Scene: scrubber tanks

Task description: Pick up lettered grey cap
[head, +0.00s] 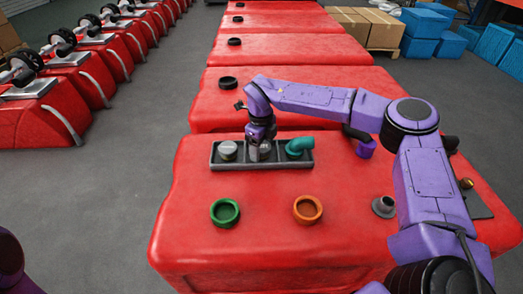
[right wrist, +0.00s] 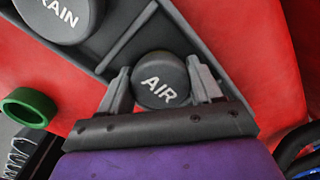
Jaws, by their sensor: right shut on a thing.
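A dark grey tray (head: 216,163) with compartments lies on the red tank. My right gripper (head: 259,147) reaches down into its middle compartment. In the right wrist view, the right gripper's fingers (right wrist: 160,90) are shut on a round grey cap (right wrist: 160,80) lettered "AIR", one finger on each side. The cap is at the tray; I cannot tell whether it is lifted off the floor. A larger grey cap (head: 228,149) sits in the left compartment; its lettering, partly cut off, reads "RAIN" in the right wrist view (right wrist: 60,14). A teal elbow (head: 300,147) lies in the right compartment. My left gripper is out of view.
A green ring (head: 225,212) and an orange ring (head: 307,209) stand on the red tank (head: 260,245) in front of the tray. A grey fitting (head: 384,207) stands at right. More red tanks stretch behind; boxes (head: 365,28) stand at the back right.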

